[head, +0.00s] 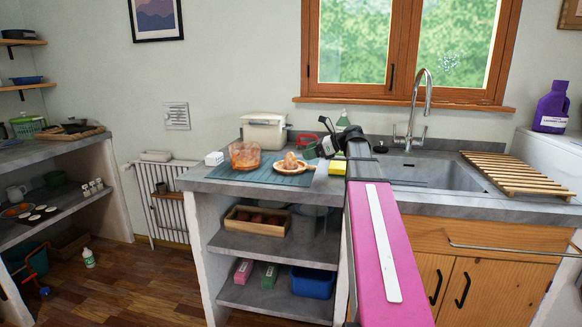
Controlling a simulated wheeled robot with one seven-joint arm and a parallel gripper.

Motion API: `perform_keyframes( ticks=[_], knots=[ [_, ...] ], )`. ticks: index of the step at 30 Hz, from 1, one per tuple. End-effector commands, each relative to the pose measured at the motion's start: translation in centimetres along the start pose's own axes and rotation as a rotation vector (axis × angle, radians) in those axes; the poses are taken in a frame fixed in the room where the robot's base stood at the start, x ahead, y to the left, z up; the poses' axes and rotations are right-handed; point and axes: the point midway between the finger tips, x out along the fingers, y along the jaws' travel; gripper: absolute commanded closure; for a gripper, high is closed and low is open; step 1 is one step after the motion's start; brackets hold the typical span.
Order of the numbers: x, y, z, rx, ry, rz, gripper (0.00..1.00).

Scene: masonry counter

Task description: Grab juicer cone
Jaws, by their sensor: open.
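A small peach-brown domed piece (291,159) sits on a round pale orange plate or dish (299,169) on the counter. It may be the juicer cone, but it is too small to tell for sure. An orange see-through bowl (244,155) stands to its left. My gripper (326,146) is dark and open, over the counter to the right of the plate and apart from the domed piece. My pink arm hides part of the counter near the sink.
A blue-grey mat (240,174) lies under the bowl and plate. Behind stands a cream box (263,131). A yellow sponge-like block (337,167) is below my gripper. A sink (435,174), tall tap (425,95) and slatted wooden rack (515,172) are at the right.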

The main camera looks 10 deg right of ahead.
Motion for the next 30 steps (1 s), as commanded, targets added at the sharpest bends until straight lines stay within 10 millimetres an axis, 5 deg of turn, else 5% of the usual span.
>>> perform_keyframes(
  ticks=[18,26,30],
  knots=[
    [6.5,-0.4,-0.6,0.0,0.0,0.0,0.22],
    [6.8,-0.4,-0.6,0.0,0.0,-0.001,0.22],
    [6.8,-0.4,-0.6,0.0,0.0,-0.001,0.68]
  ],
)
